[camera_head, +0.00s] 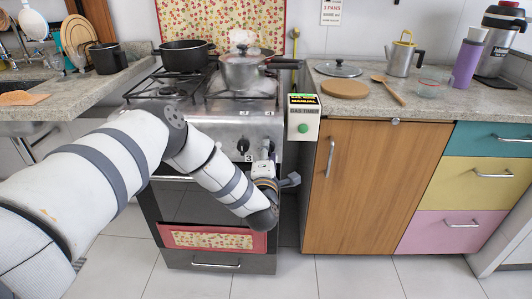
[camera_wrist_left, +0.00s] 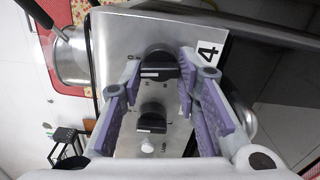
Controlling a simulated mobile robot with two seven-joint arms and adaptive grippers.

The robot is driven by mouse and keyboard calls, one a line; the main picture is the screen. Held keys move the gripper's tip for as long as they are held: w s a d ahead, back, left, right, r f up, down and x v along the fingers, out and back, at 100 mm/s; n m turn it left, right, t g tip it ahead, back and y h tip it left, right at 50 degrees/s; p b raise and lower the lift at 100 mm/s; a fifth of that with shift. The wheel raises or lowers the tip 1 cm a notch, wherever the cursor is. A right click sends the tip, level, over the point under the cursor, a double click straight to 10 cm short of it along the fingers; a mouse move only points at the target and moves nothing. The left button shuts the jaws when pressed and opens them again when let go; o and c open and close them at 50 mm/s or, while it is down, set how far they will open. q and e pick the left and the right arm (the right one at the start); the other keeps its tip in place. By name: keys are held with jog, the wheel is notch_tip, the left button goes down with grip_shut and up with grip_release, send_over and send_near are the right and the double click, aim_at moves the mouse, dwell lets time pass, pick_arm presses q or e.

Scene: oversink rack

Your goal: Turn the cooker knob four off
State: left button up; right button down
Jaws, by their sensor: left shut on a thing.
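Cooker knob four (camera_wrist_left: 160,66) is a black round knob beside a label "4" on the steel front panel. In the left wrist view it sits between my left gripper's purple-padded fingers, which are closed on it from both sides. A white mark shows on the knob. In the head view my left gripper (camera_head: 266,161) is at the right end of the cooker's front panel, and knob four is hidden behind it. Another black knob (camera_head: 243,146) above label "3" is just to its left. A second black knob (camera_wrist_left: 152,122) shows in the left wrist view. My right gripper is not in view.
A steel pot (camera_head: 241,70) and a black pan (camera_head: 184,55) stand on the hob. A white box with a green button (camera_head: 303,117) is right of the gripper. A red patterned towel (camera_head: 212,239) hangs on the oven door below my arm.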

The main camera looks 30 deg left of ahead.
pick_arm(q)
jog(key=shift+m, duration=0.9)
jog(key=o, duration=1.2)
jog(key=shift+c, duration=0.2)
jog(key=v, duration=1.2)
jog(key=shift+s+a, duration=0.1)
